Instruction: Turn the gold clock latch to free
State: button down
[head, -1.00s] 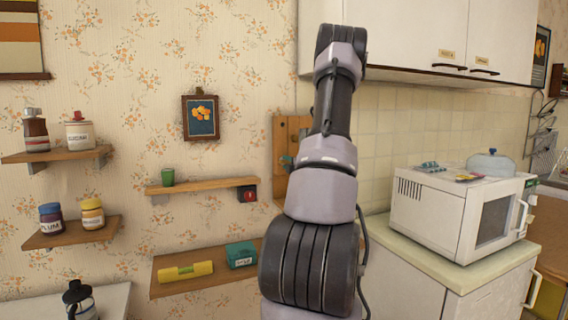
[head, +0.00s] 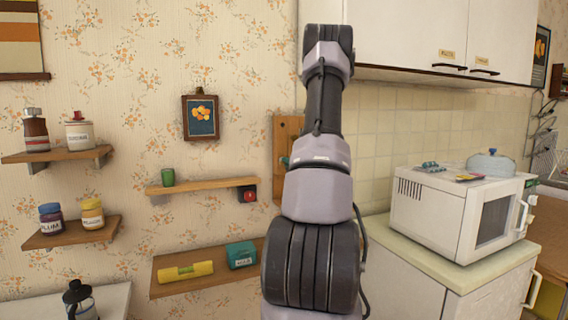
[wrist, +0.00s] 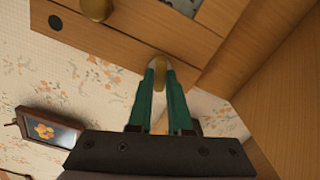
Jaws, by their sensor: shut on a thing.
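In the wrist view my gripper (wrist: 160,72) has two green fingers closed on a small gold piece, the latch (wrist: 160,88), which shows as a narrow strip between the fingers. The fingertips are at the wooden board (wrist: 150,38). A rounder gold knob (wrist: 97,8) sits on the board at the top edge of the view, apart from the fingers. In the head view my arm hides most of the board (head: 287,128) and nearly all of the gripper.
A dark round spot (wrist: 55,22) and a grey metal plate (wrist: 186,5) are on the board. A framed picture (head: 201,118) hangs left of it. A microwave (head: 430,215) stands on the right counter.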

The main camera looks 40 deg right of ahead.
jog(key=shift+n, duration=2)
jog(key=shift+n, duration=2)
